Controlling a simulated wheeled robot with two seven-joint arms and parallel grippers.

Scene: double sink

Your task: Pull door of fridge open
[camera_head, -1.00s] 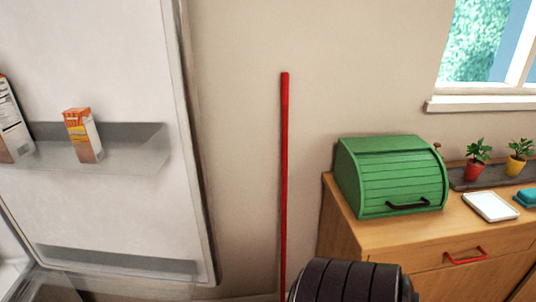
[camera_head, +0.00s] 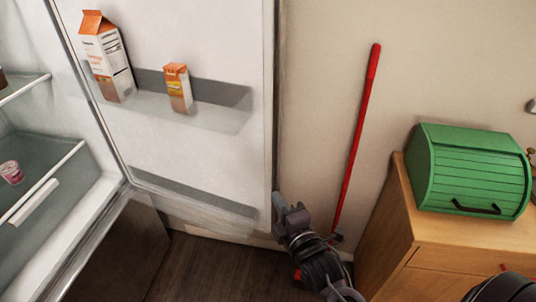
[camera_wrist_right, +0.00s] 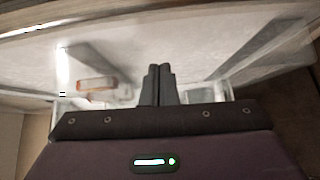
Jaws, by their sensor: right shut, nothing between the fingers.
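The fridge door (camera_head: 205,45) stands wide open, with its white inner face and shelves towards me in the head view. The open fridge interior (camera_head: 45,155) shows at the left. My right gripper (camera_head: 279,203) is beside the lower right edge of the door; I cannot tell whether it touches. In the right wrist view its two fingers (camera_wrist_right: 159,70) are together with nothing between them, in front of a pale surface that looks like the door (camera_wrist_right: 125,45). My left gripper is not in view.
The door shelf (camera_head: 215,118) holds a large carton (camera_head: 105,60) and a small carton (camera_head: 178,88). A red pole (camera_head: 356,130) leans on the wall. A wooden cabinet (camera_head: 440,240) with a green bread box (camera_head: 475,165) stands at the right. Some dark floor (camera_head: 200,265) is clear.

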